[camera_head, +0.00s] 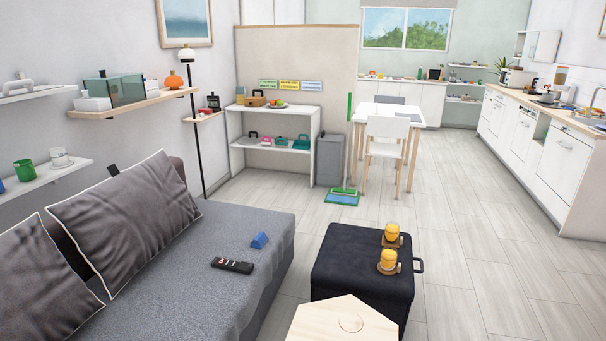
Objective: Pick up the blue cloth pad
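A small blue piece (259,240), which looks like a folded cloth pad, lies on the grey sofa seat (200,270) near its right edge. A dark remote control (232,265) lies on the seat in front of it, apart from it. A flat blue pad with a green border (342,199) lies on the floor at the foot of a green-handled mop (349,140), beside the grey bin. I cannot tell for sure which of the two blue things is the cloth pad. Neither of my grippers shows in this view.
A dark ottoman (345,262) with two yellow-orange jars stands right of the sofa. A light wooden hexagonal top (320,325) is at the front. Grey pillows (128,210) lean at the sofa's left. Open floor (465,270) lies right of the ottoman, towards the kitchen counter (565,150).

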